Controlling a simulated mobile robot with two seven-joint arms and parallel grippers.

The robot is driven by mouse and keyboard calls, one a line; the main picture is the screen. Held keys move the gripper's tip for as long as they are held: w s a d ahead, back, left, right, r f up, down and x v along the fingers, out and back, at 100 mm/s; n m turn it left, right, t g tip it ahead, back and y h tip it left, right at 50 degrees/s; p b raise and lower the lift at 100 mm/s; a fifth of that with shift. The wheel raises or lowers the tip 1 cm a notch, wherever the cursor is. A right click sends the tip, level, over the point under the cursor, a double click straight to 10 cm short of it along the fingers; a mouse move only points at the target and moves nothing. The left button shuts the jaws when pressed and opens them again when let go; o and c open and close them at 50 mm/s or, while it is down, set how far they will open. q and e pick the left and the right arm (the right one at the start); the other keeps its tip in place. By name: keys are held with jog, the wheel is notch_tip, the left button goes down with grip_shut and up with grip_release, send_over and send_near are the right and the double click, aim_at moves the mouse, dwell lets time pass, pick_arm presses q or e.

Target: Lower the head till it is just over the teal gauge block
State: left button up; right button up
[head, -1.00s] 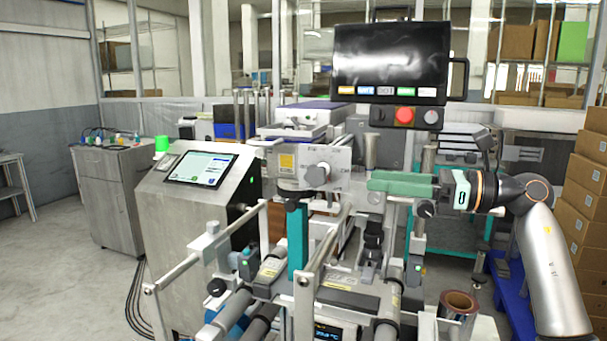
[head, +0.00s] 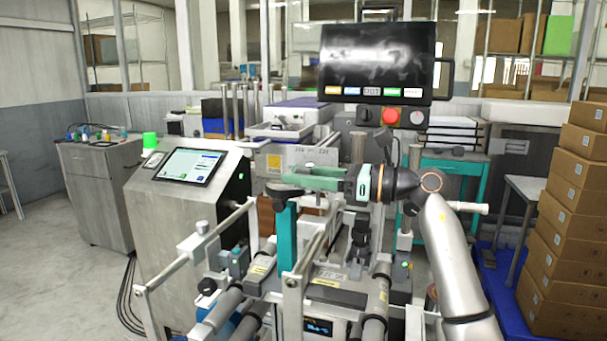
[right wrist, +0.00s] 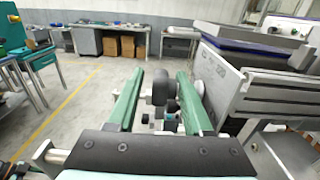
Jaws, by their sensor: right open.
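The teal gauge block (head: 287,236) stands upright in the middle of the machine in the head view. The head (head: 302,157) is the pale metal block with a flat front plate above it. A small dark part shows just above the block's top; the exact gap cannot be told. My right gripper (head: 302,180) is open in front of the head, its green fingers pointing left. In the right wrist view, a dark round knob (right wrist: 161,88) shows between the two open green fingers; whether they touch it is unclear. In the head view my gripper hides the knob. My left gripper is not in view.
A control screen (head: 189,166) on a steel cabinet stands left of the machine. A dark monitor (head: 378,62) with a red button is behind. Rollers and upright posts fill the front of the machine. Stacked cartons (head: 572,235) stand on the right.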

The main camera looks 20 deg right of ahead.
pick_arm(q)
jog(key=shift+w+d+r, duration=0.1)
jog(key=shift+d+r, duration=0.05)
pick_arm(e)
jog(key=shift+a+f, duration=0.1)
jog(key=shift+f, duration=0.05)
grip_shut()
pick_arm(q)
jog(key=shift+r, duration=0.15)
